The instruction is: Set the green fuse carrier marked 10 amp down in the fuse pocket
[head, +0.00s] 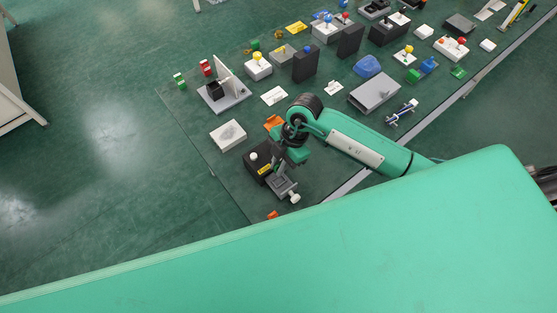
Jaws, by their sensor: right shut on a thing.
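My right gripper (284,170) reaches down from the teal right arm at the near end of the table. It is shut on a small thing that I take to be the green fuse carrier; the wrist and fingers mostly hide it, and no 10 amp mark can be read. A dark box with a yellow label (262,168) lies right by the gripper; whether they touch, I cannot tell. I cannot make out the fuse pocket for certain from here. My left gripper is out of view.
A grey flat box (374,92) lies beyond my arm. Several switch boxes crowd the far table. The near left corner has some bare room.

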